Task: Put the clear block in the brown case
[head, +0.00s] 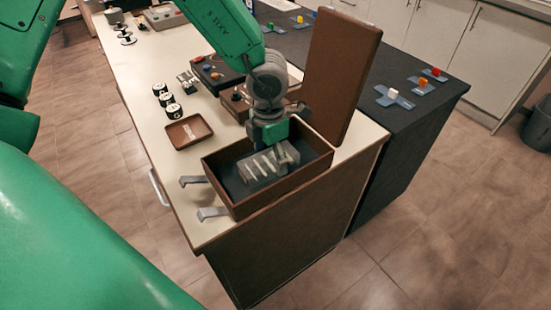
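The brown case (228,205) stands open at the near corner of the pale counter, with its lid (342,75) upright at the back right and a dark lining inside. The clear block (256,168), greyish and see-through with pale stripes, is within the case walls. My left gripper (284,154) reaches down into the case from above, its fingers at the right part of the block. The fingers overlap the block, so I cannot tell whether they grip it or whether the block rests on the lining. My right gripper is not in view.
A small brown tray (189,132), black-and-white cylinders (167,101) and a dark box of coloured parts (216,72) lie behind. A dark counter (405,125) with blue pieces stands right.

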